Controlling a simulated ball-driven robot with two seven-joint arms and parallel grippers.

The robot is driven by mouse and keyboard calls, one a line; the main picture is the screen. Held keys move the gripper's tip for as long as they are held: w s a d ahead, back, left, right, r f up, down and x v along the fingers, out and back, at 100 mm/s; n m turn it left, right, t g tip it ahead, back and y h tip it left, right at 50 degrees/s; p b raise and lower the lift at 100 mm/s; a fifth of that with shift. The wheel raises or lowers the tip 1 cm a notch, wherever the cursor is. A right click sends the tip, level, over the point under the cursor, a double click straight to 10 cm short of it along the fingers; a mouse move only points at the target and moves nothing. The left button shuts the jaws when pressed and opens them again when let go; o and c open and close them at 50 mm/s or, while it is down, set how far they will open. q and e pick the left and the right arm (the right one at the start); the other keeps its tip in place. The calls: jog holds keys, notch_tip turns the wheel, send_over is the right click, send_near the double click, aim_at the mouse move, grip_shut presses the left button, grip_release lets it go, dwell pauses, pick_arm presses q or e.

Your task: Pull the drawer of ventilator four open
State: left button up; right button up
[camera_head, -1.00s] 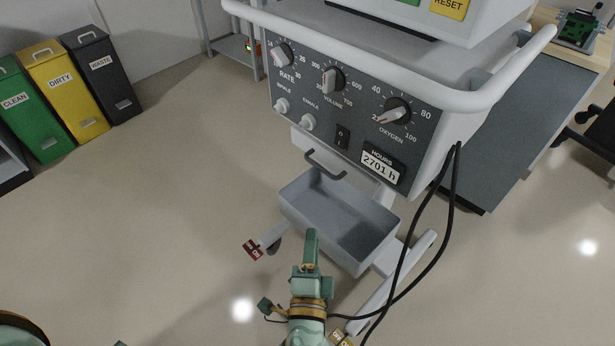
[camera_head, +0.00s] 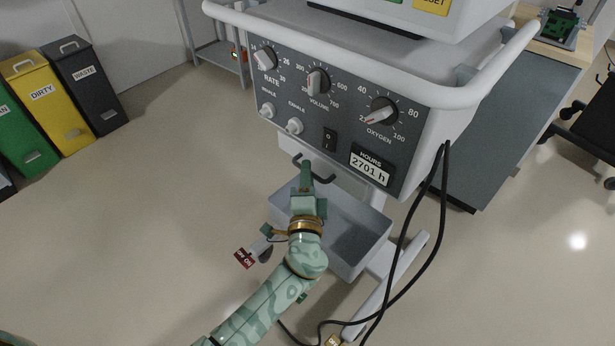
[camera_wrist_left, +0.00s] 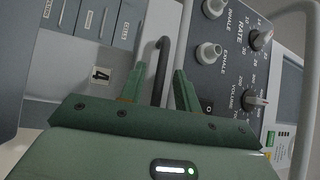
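The ventilator (camera_head: 330,115) shows a dark control panel with dials and an hours display. Below the panel is its white drawer front (camera_head: 290,143) with a dark bar handle (camera_head: 326,179); the drawer looks closed. Contact with the bar cannot be told. My right gripper is not in view.
A grey open tray (camera_head: 365,255) sits below the drawer, under my left gripper. Black cables (camera_head: 440,215) hang at the ventilator's right. A workbench (camera_head: 500,130) stands to the right, and bins (camera_head: 88,85) stand at the far left. The floor at left is clear.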

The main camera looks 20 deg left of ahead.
pick_arm(q)
jog(key=shift+c, duration=0.5)
grip_shut()
jog(key=s+a, duration=0.2)
jog(key=s, duration=0.4)
jog(key=s+a, duration=0.3)
jog(key=s, duration=0.3)
jog(key=shift+s+a, duration=0.25)
jog(key=shift+s, duration=0.05)
jog(key=shift+o, duration=0.5)
grip_release()
